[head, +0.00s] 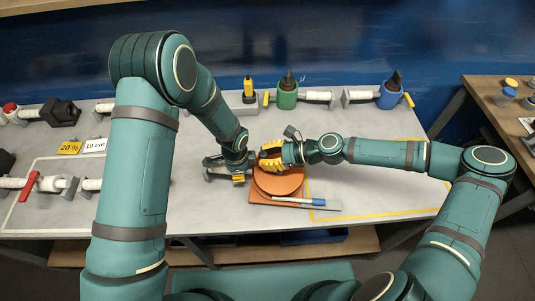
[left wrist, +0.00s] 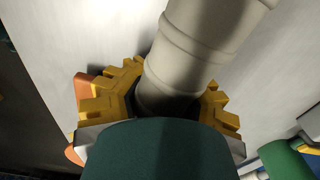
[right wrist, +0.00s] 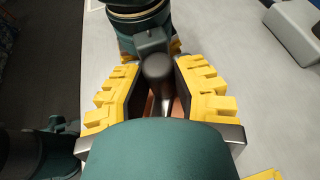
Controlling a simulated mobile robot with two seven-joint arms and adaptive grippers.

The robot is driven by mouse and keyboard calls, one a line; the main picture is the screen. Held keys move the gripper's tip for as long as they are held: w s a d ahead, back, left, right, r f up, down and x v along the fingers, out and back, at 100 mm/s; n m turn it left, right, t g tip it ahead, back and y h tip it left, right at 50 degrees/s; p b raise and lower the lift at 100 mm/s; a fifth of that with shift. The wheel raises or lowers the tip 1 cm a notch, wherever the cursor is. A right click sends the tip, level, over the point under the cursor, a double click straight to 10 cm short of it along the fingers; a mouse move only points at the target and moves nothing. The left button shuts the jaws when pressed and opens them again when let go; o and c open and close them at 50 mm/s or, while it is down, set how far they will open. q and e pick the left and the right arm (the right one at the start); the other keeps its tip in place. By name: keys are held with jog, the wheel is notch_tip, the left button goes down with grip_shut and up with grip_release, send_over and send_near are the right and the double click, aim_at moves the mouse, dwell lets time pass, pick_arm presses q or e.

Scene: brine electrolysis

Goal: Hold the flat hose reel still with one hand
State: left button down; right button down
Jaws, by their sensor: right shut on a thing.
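The flat hose reel (head: 279,183) is an orange disc on an orange base, lying flat near the table's front edge in the head view. My right gripper (head: 270,158) is at the reel's far side. In the right wrist view its yellow fingers (right wrist: 160,95) close around a dark round-topped knob (right wrist: 157,68), with orange showing below; what the knob belongs to is partly hidden. My left gripper (head: 239,176) is just left of the reel. In the left wrist view its spread fingers (left wrist: 170,105) lie on both sides of a pale ribbed pipe (left wrist: 205,45); contact is unclear.
A blue-and-white pen (head: 298,201) lies by the reel's front. Green (head: 287,96) and blue (head: 388,97) fittings stand at the back. A red-handled valve (head: 33,183) is on the left. Yellow tape marks mostly clear table on the right.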

jog(key=shift+s+a+n+g, duration=0.1)
jog(key=shift+s+n+g, duration=0.25)
jog(key=shift+n+g, duration=0.4)
jog(key=shift+s+a+n+g, duration=0.1)
jog(key=shift+s+n+g, duration=0.2)
jog(key=shift+n+g, duration=0.45)
jog(key=c, duration=0.7)
grip_release()
jog(key=shift+w, duration=0.1)
jog(key=v, duration=1.2)
jog(key=shift+f, duration=0.1)
